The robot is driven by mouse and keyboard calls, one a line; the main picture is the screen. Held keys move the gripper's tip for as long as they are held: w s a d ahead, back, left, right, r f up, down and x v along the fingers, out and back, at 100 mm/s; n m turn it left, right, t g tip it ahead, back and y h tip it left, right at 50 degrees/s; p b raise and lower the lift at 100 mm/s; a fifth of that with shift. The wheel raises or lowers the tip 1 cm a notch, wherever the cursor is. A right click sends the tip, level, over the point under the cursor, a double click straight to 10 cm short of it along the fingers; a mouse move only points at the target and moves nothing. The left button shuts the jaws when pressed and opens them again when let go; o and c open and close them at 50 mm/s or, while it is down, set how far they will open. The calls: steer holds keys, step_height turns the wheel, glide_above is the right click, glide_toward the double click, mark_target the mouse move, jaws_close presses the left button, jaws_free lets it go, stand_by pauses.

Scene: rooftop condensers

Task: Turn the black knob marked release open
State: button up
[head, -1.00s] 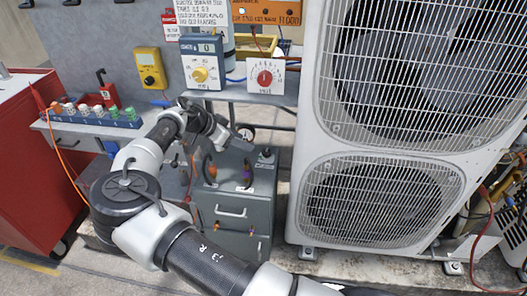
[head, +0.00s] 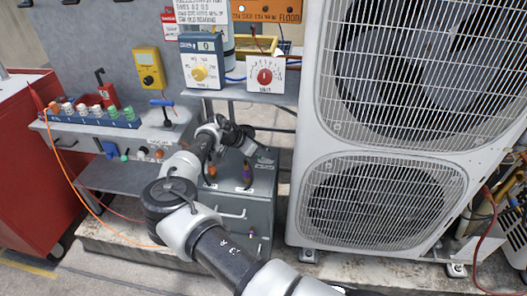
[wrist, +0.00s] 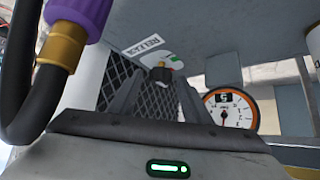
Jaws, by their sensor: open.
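In the wrist view, a small black knob (wrist: 160,75) with a yellowish part above it shows beneath a white label reading RELEASE (wrist: 143,46). My gripper (wrist: 159,84) is open, its two dark fingers pointing at the knob, one on each side in the picture. I cannot tell whether they touch it or how far off it is. In the head view my gripper (head: 243,137) is above the grey cabinet (head: 262,195), and the knob cannot be made out there.
A round gauge (wrist: 230,108) is right of the fingers. A purple-and-brass hose fitting (wrist: 70,40) hangs close at upper left. In the head view, the condenser unit (head: 305,130) stands right of the cabinet, and a bench (head: 175,133) with fittings stands left.

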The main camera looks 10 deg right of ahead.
steer(key=c, duration=1)
steer(key=shift+c, duration=0.2)
steer(key=shift+s+r+n+t+p, duration=0.1)
steer(key=shift+r+n+t+p, duration=0.05)
steer(key=shift+n+t+p, duration=0.2)
steer(key=shift+s+r+n+t+y+p, duration=0.1)
steer(key=shift+n+t+y+p, duration=0.5)
steer(key=shift+n, duration=0.35)
steer(key=n, duration=0.1)
steer(key=n+t+y+p, duration=0.1)
steer(key=shift+s+d+n+y, duration=0.1)
steer(key=shift+d+n+y, duration=0.15)
steer(key=shift+n+y, duration=0.05)
steer(key=n, duration=0.1)
steer(key=n+t+y+b, duration=0.1)
steer(key=n+y, duration=0.1)
steer(key=shift+d+f+t, duration=0.25)
steer(key=shift+t, duration=0.1)
steer(key=shift+n+y+b, duration=1)
steer(key=shift+n+b, duration=0.05)
steer(key=shift+n, duration=0.25)
steer(key=shift+s+r, duration=0.1)
